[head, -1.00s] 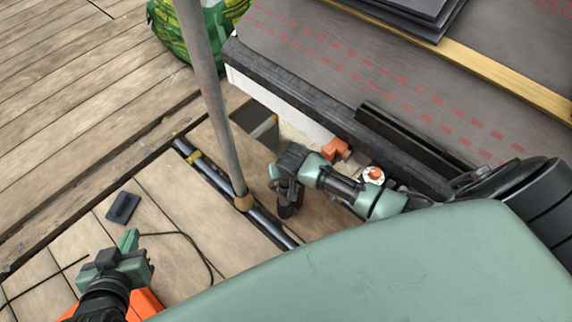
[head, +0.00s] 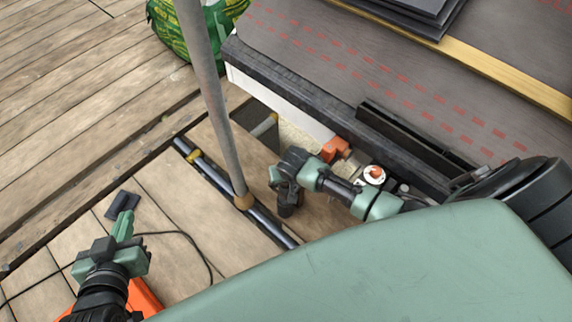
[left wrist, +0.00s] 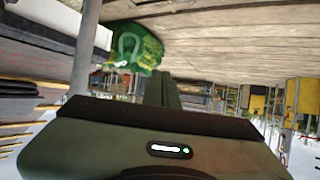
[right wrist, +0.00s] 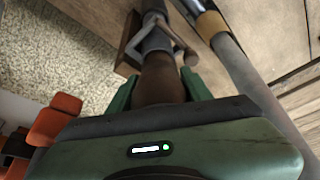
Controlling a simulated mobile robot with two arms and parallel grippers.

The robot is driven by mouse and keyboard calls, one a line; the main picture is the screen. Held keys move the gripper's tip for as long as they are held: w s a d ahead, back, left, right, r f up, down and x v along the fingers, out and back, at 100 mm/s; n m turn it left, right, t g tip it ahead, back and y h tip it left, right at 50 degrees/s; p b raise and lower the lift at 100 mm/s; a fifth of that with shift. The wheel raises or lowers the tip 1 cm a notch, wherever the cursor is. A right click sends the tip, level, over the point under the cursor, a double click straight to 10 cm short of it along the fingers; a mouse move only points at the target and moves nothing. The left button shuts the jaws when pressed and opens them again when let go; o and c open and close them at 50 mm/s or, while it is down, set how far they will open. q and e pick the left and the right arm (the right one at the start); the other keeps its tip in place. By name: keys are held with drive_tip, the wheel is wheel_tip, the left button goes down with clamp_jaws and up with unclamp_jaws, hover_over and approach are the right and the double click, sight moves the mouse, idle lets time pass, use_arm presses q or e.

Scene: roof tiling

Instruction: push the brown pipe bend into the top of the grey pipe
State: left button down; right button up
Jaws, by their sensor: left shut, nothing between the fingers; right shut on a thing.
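My right gripper (right wrist: 160,92) is shut on the brown pipe bend (right wrist: 160,78), which shows between its green fingers in the right wrist view. The grey pipe (right wrist: 157,40) is just beyond the bend's far end, with a bracket around it. Whether the bend touches or enters the pipe I cannot tell. In the head view the right gripper (head: 287,188) points down beside the roof edge, with the dark bend (head: 287,208) below it. My left gripper (head: 124,224) is shut and empty at the lower left. Its closed fingers also show in the left wrist view (left wrist: 165,88).
An upright scaffold pole (head: 215,100) with a brown collar stands between my grippers. Dark tubes run along the gap in the boards. The roof (head: 400,75) lies at the right. Orange parts (head: 334,149) sit near its edge. A dark flat piece (head: 122,204) lies near the left gripper.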

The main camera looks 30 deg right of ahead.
use_arm(q)
drive_tip(key=shift+s+a+f, duration=0.1)
drive_tip(key=shift+s+f, duration=0.1)
drive_tip(key=shift+f, duration=0.1)
drive_tip(key=shift+s+f+g, duration=0.15)
drive_tip(key=shift+f+g, duration=0.05)
drive_tip(key=shift+g, duration=0.2)
drive_tip(key=shift+s+a+f, duration=0.15)
drive_tip(key=shift+a+f, duration=0.05)
drive_tip(key=shift+s+a+f+g+y+p, duration=0.2)
drive_tip(key=shift+s+f+g+y+p, duration=0.15)
drive_tip(key=shift+s+f+g, duration=0.25)
idle(0.4)
drive_tip(key=shift+s+a+f, duration=0.1)
drive_tip(key=shift+s+f, duration=0.05)
drive_tip(key=shift+s, duration=0.05)
use_arm(e)
drive_tip(key=shift+s, duration=0.1)
use_arm(q)
drive_tip(key=shift+f, duration=0.1)
drive_tip(key=shift+s+a+f+g, duration=0.1)
drive_tip(key=shift+s+f+g, duration=0.1)
drive_tip(key=shift+g, duration=0.1)
drive_tip(key=shift+s, duration=0.1)
idle(0.5)
drive_tip(key=shift+s+f, duration=0.15)
drive_tip(key=shift+s, duration=0.05)
